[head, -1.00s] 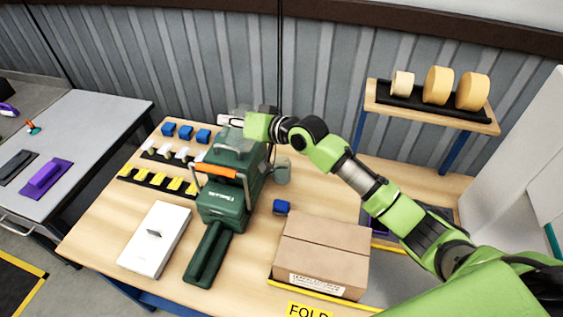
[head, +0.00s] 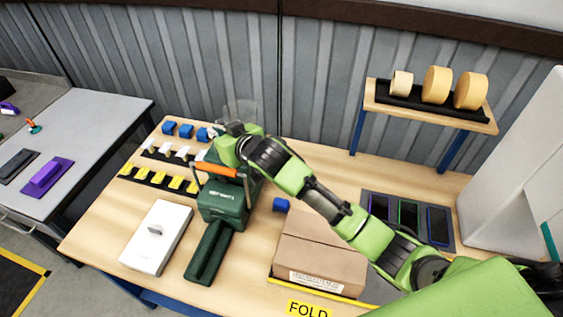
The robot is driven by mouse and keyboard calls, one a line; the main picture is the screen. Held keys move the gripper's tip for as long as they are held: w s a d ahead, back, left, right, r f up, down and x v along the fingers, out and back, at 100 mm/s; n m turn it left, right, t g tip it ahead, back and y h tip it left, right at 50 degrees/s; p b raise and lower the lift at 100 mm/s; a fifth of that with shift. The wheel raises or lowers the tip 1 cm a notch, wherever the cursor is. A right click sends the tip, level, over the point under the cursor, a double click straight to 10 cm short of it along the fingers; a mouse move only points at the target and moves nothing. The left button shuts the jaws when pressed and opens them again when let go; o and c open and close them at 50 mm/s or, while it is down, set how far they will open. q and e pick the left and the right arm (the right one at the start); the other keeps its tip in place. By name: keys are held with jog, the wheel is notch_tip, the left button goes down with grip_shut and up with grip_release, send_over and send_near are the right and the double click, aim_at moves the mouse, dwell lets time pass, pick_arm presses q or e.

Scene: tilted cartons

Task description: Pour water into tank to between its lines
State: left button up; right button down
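The dark green machine (head: 222,203) with an orange handle (head: 215,170) stands on the wooden bench. I cannot make out a tank with lines on it; my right arm covers the machine's top and back right. My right gripper (head: 222,132) is over the back of the machine's top. A clear, see-through container (head: 242,111) shows right at it, raised above the machine, and appears to be held there. The fingertips are mostly hidden, and I cannot see any water level. My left gripper is not in view.
A white box (head: 157,237) lies left of the machine, a brown carton (head: 318,262) to its right. Blue blocks (head: 185,131) and yellow pieces (head: 158,178) line the bench's left. Tape rolls (head: 438,86) sit on a raised shelf. Coloured frames (head: 408,216) lie at the right.

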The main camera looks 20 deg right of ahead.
jog(key=shift+f, duration=0.3)
dwell(2.7)
